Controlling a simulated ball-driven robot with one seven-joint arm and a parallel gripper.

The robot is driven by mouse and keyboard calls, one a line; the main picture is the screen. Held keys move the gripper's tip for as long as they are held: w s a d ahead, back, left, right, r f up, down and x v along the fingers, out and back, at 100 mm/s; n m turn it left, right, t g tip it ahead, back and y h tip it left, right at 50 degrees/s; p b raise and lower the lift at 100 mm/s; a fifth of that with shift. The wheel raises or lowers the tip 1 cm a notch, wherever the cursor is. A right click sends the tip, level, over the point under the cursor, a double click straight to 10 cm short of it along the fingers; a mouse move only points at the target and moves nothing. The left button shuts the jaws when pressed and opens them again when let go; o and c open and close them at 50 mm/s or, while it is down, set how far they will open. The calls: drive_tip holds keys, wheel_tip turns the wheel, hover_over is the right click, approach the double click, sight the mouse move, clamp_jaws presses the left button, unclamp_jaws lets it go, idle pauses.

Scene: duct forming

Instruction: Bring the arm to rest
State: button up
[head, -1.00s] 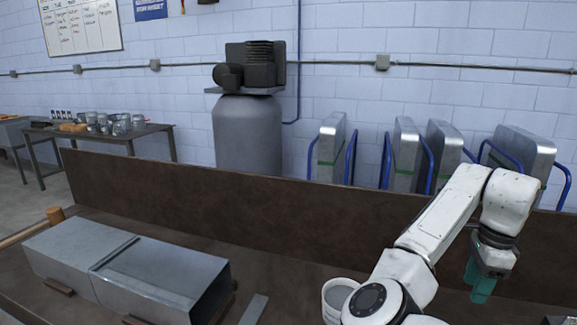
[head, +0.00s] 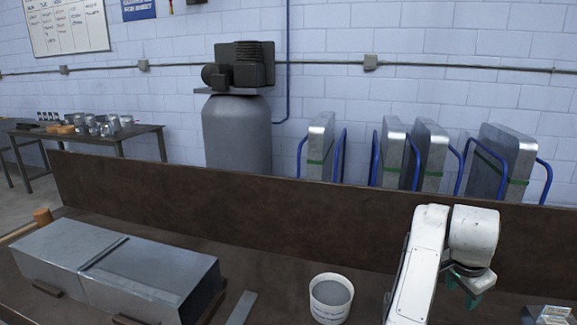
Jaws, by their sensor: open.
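My white arm (head: 424,258) stands at the right of the head view, bent at the top with its end hanging down. My gripper (head: 470,285) has teal fingers and points down over the right part of the brown bench (head: 275,270). It is open, and I see nothing between its fingers. Part of it is hidden by the arm's end link.
A white bucket (head: 330,298) stands left of my arm. A small box (head: 553,315) sits at the lower right. A raised back board (head: 250,208) edges the bench.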

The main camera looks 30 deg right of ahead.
drive_tip(key=a+f+n+t+y, duration=0.1)
drive_tip(key=a+f+n, duration=0.3)
drive_tip(key=a, duration=0.5)
drive_tip(key=a+f+n+t+y, duration=0.1)
drive_tip(key=a+f+n+t, duration=0.1)
drive_tip(key=a+f+n, duration=0.3)
drive_tip(key=a+f+n+t, duration=0.1)
drive_tip(key=a+f+n, duration=0.3)
drive_tip(key=a+n, duration=0.6)
drive_tip(key=shift+w+a+f+t+y, duration=0.1)
drive_tip(key=shift+w+a+t+y, duration=0.1)
drive_tip(key=shift+a, duration=0.75)
drive_tip(key=shift+w+a+f+t+y, duration=0.1)
drive_tip(key=shift+a+t+y, duration=0.1)
drive_tip(key=shift+a, duration=0.75)
drive_tip(key=shift+n+y, duration=0.6)
drive_tip(key=shift+n, duration=0.3)
drive_tip(key=a, duration=0.1)
drive_tip(key=s+a, duration=0.1)
drive_tip(key=a+f, duration=0.1)
drive_tip(key=shift+s+a, duration=0.35)
drive_tip(key=shift+s, duration=0.05)
drive_tip(key=s+f+g, duration=0.3)
drive_tip(key=s+f, duration=0.3)
drive_tip(key=s, duration=0.3)
drive_tip(key=shift+s+a+g, duration=0.15)
drive_tip(key=shift+s+g, duration=0.15)
drive_tip(key=shift+s, duration=0.1)
